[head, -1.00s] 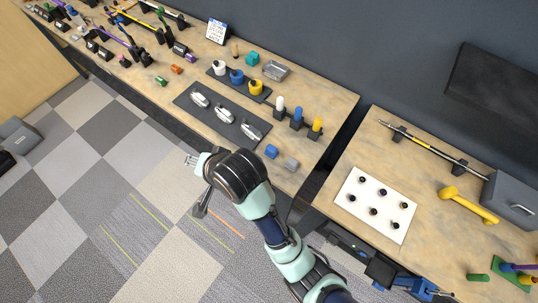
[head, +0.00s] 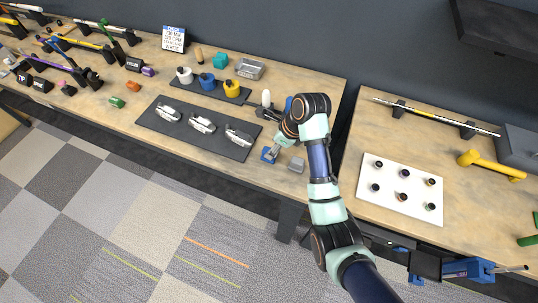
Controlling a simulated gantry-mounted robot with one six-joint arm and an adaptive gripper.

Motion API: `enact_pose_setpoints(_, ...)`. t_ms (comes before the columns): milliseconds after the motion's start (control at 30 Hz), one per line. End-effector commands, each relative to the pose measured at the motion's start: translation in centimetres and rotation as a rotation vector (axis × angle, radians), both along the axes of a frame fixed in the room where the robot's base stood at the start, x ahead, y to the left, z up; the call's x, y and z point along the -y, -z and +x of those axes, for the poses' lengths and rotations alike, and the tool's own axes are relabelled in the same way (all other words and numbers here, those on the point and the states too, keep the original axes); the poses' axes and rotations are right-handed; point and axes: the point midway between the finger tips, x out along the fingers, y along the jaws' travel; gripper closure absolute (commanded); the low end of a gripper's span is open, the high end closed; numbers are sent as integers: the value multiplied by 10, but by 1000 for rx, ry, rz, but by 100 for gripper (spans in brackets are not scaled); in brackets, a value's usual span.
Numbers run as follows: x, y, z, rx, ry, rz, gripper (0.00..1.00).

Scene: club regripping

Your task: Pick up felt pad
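No object is labelled as the felt pad. Two small blocks sit near the front right edge of the left bench: a blue one (head: 267,157) and a grey one (head: 297,165); I cannot tell which, if either, is the pad. My gripper (head: 273,150) points down at the blue block, right over or against it, and partly covers it. The fingers are too small to tell whether they are open or shut. The grey block is just to the right, apart from the gripper.
A dark mat (head: 178,134) with several silver club heads lies left of my gripper. White, blue and yellow cups (head: 208,82) stand behind it. My arm hides part of the upright holders at the bench's right end. A gap separates the right bench, which bears a white board (head: 371,207).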

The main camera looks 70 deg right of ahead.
Motion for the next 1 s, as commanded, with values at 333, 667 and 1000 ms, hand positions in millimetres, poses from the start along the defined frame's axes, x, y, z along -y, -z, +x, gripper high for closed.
enact_pose_setpoints(333, 0, 39, 18, 0, -2, -1, 40)
enact_pose_setpoints(667, 0, 39, 18, 0, -2, -1, 71)
enact_pose_setpoints(1000, 0, 38, 18, 0, -2, -1, 99)
